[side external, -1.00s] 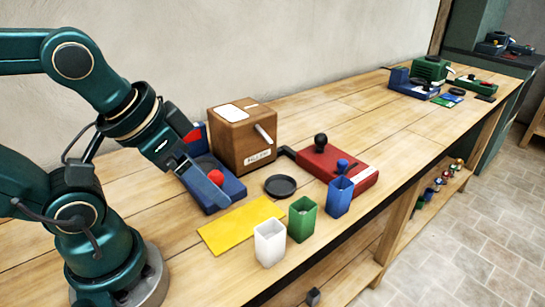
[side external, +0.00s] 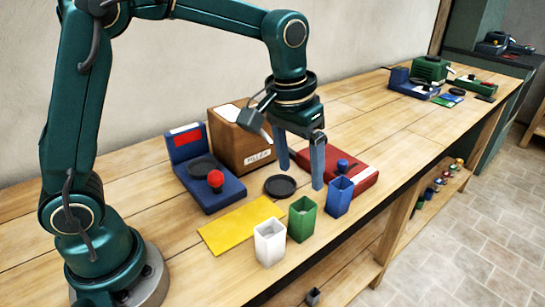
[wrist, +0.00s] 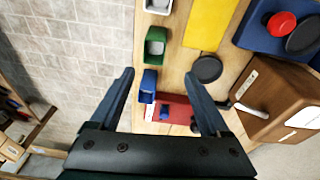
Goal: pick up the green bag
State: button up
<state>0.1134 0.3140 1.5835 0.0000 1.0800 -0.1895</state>
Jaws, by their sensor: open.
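The green bag (side external: 302,220), open-topped and upright, stands near the front edge of the bench between a white bag (side external: 269,243) and a blue bag (side external: 339,196). In the wrist view the green bag (wrist: 155,47) is seen from above, beyond the fingertips, with the blue bag (wrist: 148,85) nearer. My gripper (side external: 300,177) is open and empty, fingers pointing down. In the side view it hangs behind the green and blue bags, near the black disc and red device. It also shows in the wrist view (wrist: 158,74). Nothing hides the green bag's opening.
A black disc (side external: 280,186), a yellow mat (side external: 240,226) and a blue scale (side external: 215,192) with a red knob lie left of my gripper. A brown box labelled FILLER (side external: 228,145) and a red device (side external: 355,178) stand close by. The bench's right stretch is mostly clear.

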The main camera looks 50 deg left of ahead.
aim_at(304, 204)
jog(key=shift+g, duration=0.9)
jog(key=f, duration=0.2)
jog(key=d+f, duration=0.1)
jog(key=f, duration=0.3)
jog(key=shift+w+d+f, duration=0.15)
jog(key=shift+w+f, duration=0.05)
jog(key=shift+w, duration=0.1)
jog(key=shift+f, duration=2.6)
grip_shut()
